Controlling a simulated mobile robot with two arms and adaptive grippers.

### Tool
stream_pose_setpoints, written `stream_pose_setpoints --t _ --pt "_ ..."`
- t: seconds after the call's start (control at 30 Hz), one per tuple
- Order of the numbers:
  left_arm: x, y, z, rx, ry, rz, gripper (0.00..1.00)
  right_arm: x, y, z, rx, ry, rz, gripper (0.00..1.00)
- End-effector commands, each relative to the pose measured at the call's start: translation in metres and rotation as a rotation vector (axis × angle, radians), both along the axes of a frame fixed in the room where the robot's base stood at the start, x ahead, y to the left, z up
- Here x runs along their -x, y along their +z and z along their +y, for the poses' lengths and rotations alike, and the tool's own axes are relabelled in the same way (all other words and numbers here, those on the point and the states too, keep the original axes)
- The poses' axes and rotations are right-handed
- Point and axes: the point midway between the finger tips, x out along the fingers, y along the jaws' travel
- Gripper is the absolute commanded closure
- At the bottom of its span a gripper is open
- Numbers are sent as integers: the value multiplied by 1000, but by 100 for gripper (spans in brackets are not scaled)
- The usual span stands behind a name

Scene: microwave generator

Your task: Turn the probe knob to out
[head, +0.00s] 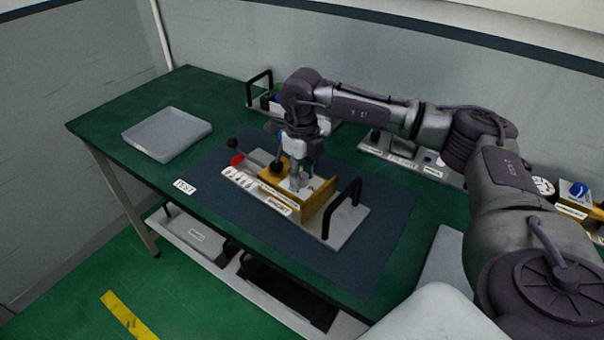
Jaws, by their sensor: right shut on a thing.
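A device (350,222) with a white base plate, a yellow block (315,200) and a black handle lies on the dark blue mat on the green table. My right gripper (297,183) points down over the yellow block. It is shut on a small part on top of the block, apparently the probe knob. The gripper hides most of that part, so its pointing direction cannot be read. My left gripper is not in view.
An empty grey tray (167,133) lies at the table's left. A black-handled carrier (259,92) stands at the back, behind my right arm. More panels and a blue-knobbed unit (575,193) are at the right.

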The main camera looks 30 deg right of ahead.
Motion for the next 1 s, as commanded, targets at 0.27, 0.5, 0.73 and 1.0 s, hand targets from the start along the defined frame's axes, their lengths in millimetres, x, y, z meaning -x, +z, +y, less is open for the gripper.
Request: stream_pose_setpoints --t 0.27,0.5,0.73,1.0 --pt "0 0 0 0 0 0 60 -1 1 0 -1 -7 -2 100" --pt "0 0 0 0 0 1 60 0 1 0 -1 -7 -2 49" --pt "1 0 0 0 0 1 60 0 0 0 0 -6 -1 40" --pt "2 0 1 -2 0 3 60 -1 12 0 -2 -5 -2 40"
